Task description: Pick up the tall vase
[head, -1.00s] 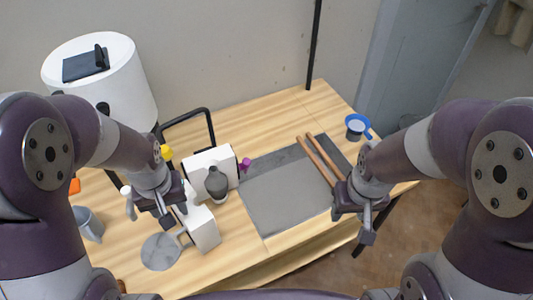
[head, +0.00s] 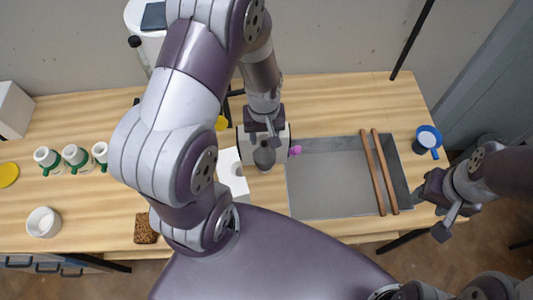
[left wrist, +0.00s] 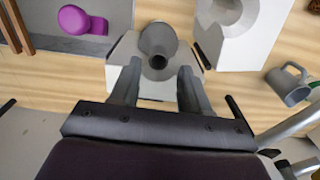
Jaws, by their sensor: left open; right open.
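The tall vase (head: 265,158) is grey with a narrow neck and a dark mouth. It stands upright against a white block. In the left wrist view the vase (left wrist: 158,40) appears just beyond and between my open fingers, its mouth facing the camera. My left gripper (head: 264,128) is open above the vase, and its fingertips also show in the left wrist view (left wrist: 160,68). I cannot tell whether they touch the vase. My right gripper (head: 446,216) is open and empty near the table's right front edge. My left arm hides part of the table.
A second white block (head: 232,174) stands close left of the vase. A magenta item (head: 295,150) is close right. A grey mug (left wrist: 287,84) shows in the left wrist view.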

